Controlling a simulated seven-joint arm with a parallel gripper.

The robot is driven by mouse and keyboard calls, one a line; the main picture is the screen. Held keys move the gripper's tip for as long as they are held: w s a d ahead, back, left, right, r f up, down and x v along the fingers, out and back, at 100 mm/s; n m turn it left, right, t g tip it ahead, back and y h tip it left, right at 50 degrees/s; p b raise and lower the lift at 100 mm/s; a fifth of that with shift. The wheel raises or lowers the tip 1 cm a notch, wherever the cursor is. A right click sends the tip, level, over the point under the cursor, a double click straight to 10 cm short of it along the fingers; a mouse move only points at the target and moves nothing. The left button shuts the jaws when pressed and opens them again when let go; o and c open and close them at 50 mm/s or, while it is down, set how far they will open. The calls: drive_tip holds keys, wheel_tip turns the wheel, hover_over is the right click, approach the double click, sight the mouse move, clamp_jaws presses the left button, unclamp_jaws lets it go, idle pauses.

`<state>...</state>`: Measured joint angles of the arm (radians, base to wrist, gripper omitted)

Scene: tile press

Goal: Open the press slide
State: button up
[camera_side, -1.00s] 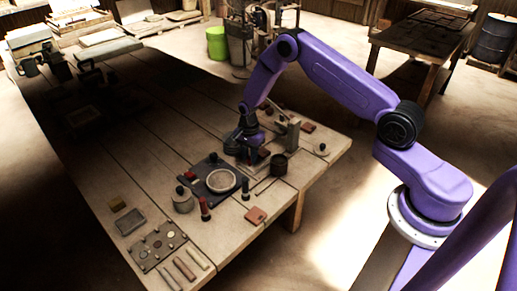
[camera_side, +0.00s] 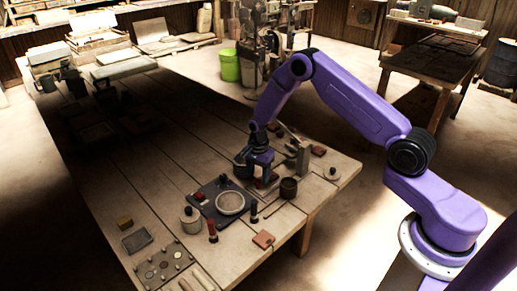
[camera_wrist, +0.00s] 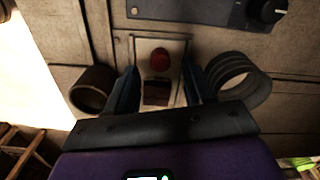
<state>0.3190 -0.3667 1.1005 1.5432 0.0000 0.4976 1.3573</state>
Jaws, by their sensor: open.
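My gripper (camera_side: 262,180) points down over the press area near the table's right edge in the side view. In the wrist view my gripper (camera_wrist: 160,98) is open, with one finger on each side of a small dark-brown block (camera_wrist: 157,92). The block sits on a pale plate (camera_wrist: 145,46), and a round red piece (camera_wrist: 160,57) lies just beyond it. I cannot tell whether the fingers touch the block, or which part is the press slide. The grey upright of the press (camera_side: 303,158) stands just right of my gripper in the side view, which partly hides the parts below it.
A brown cup (camera_side: 288,188) stands close by and shows in the wrist view (camera_wrist: 92,88). A ribbed cylinder (camera_wrist: 240,85) is on the other side. A dark panel with a round dish (camera_side: 230,203), a jar (camera_side: 190,218) and a reddish tile (camera_side: 263,240) lie nearer the front.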

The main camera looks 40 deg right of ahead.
wheel_tip(320, 180, up, 15)
drive_tip(key=shift+r, duration=0.2)
idle(0.3)
drive_tip(key=s+a+r+n, duration=0.5)
drive_tip(key=s+a+n, duration=0.15)
drive_tip(key=s, duration=0.25)
drive_tip(key=s+a+r+n, duration=0.45)
drive_tip(key=s+n, duration=0.25)
drive_tip(key=s, duration=0.2)
drive_tip(key=s+d+n, duration=0.1)
drive_tip(key=s+n, duration=0.6)
drive_tip(key=s, duration=0.3)
drive_tip(key=s+d+r+n, duration=0.1)
drive_tip(key=s+d+n, duration=0.1)
drive_tip(key=s+n, duration=0.5)
drive_tip(key=s, duration=0.3)
drive_tip(key=shift+s+d+r, duration=0.25)
drive_tip(key=shift+s+r, duration=0.05)
drive_tip(key=shift+s, duration=0.05)
